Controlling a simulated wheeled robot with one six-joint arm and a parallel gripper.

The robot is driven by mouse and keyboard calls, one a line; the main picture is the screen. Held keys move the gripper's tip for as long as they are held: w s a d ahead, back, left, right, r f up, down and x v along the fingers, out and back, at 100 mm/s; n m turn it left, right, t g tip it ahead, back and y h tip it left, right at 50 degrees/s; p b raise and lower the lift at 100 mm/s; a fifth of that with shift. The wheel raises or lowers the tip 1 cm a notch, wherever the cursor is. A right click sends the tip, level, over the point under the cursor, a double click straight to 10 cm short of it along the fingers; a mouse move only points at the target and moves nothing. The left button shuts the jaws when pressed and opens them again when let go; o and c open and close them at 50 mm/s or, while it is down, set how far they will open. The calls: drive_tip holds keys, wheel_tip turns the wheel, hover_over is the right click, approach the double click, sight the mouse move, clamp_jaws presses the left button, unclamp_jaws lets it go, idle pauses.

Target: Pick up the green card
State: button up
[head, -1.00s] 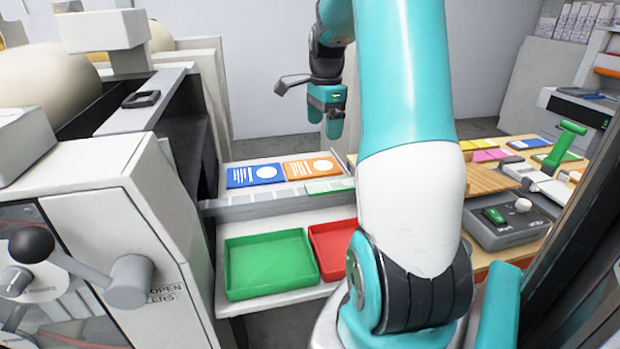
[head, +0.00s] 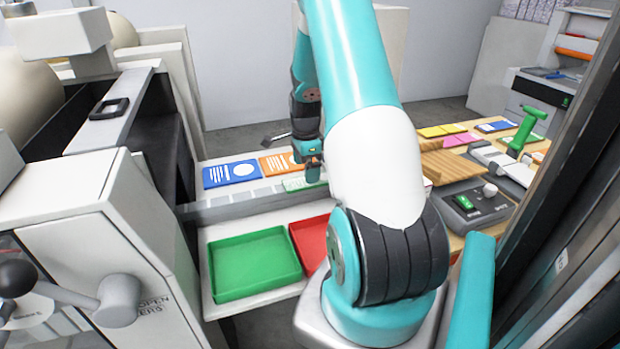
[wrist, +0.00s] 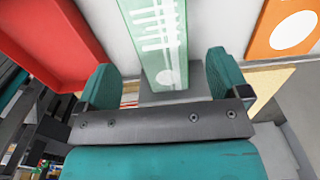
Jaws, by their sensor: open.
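The green card (wrist: 160,40) is pale green with white print and lies on the light shelf. In the wrist view it is at the top centre, ahead of and between the two fingers. In the head view only part of the green card (head: 298,184) shows, at the right end of the grey strip, and my arm hides the rest. My gripper (wrist: 165,75) is open with nothing between its fingers. In the head view my gripper (head: 313,175) is low over the card; I cannot tell whether it touches it.
A blue card (head: 232,174) and an orange card (head: 280,163) lie behind the strip. A green tray (head: 255,265) and a red tray (head: 312,243) stand in front. A large machine (head: 60,210) is at the left. A wooden table (head: 450,165) with cards and tools is at the right.

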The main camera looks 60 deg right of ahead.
drive_tip(key=shift+d+f+p, duration=0.1)
drive_tip(key=shift+f+p, duration=0.45)
drive_tip(key=shift+f, duration=1.25)
drive_tip(key=c, duration=1)
drive_tip(key=shift+r, duration=0.1)
